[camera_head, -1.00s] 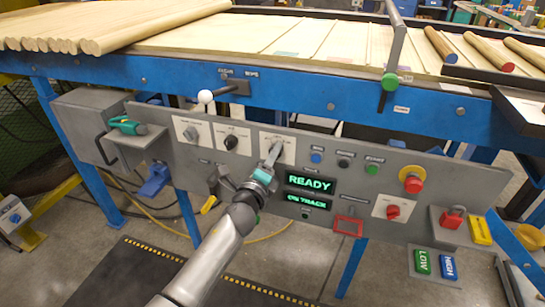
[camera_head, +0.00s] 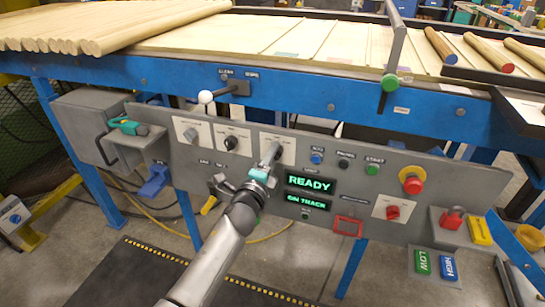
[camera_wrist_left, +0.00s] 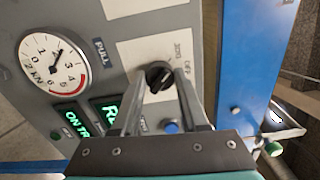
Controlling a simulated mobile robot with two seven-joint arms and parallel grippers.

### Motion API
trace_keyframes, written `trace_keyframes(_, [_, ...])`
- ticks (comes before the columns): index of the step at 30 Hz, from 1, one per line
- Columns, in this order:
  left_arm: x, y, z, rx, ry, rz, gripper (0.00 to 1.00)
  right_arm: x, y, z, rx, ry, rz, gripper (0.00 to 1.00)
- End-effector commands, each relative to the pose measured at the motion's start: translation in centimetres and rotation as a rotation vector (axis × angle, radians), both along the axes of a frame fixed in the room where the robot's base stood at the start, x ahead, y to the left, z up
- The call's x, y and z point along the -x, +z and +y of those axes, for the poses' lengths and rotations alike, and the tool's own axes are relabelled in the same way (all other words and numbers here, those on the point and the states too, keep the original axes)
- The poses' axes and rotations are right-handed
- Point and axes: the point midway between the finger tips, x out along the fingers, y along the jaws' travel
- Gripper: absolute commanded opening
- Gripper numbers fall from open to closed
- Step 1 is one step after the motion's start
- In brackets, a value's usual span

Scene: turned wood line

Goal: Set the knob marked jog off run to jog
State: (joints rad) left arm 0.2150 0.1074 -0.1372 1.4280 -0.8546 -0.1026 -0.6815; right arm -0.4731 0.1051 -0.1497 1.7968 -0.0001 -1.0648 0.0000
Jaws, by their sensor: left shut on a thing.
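The jog-off-run knob (camera_wrist_left: 158,75) is small, round and black on a white plate (camera_wrist_left: 153,48). In the left wrist view it sits between the fingertips, with JOG and OFF lettering beside it. A light mark shows on the knob, but its exact setting is hard to read. My left gripper (camera_wrist_left: 160,82) is shut on the knob. In the head view my left gripper (camera_head: 273,153) reaches the white plate (camera_head: 288,146) above the green READY display (camera_head: 311,184) and hides the knob. My right gripper is not in view.
Two other knobs on white plates (camera_head: 192,137) (camera_head: 231,142) are to the left. Blue, black and green buttons (camera_head: 317,157) (camera_head: 343,163) (camera_head: 372,169) are to the right. A red emergency button (camera_head: 413,186) and a white ball lever (camera_head: 206,97) project from the console.

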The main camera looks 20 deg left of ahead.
Motion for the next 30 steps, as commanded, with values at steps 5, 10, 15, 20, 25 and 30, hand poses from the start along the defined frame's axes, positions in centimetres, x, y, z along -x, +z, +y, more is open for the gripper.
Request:
trace_keyframes(5, [0.0, -0.1, 0.0, 0.004, 0.0, 0.001, 0.52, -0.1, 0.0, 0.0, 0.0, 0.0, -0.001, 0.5])
trace_keyframes(10, [0.0, -0.1, 0.0, 0.002, 0.0, 0.001, 0.71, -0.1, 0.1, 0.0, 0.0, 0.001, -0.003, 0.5])
trace_keyframes(15, [0.0, 0.0, 0.0, 0.001, 0.0, 0.001, 0.74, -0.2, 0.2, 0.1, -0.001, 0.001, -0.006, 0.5])
trace_keyframes(20, [0.2, 0.0, 0.0, 0.001, 0.0, 0.001, 0.74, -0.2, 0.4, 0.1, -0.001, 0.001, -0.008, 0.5])
trace_keyframes(25, [1.6, 0.0, 0.0, 0.001, 0.0, 0.002, 0.74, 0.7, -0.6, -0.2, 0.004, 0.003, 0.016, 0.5])
trace_keyframes(30, [4.2, 0.0, 0.1, 0.001, -0.001, 0.004, 0.74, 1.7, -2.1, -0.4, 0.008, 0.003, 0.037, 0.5])
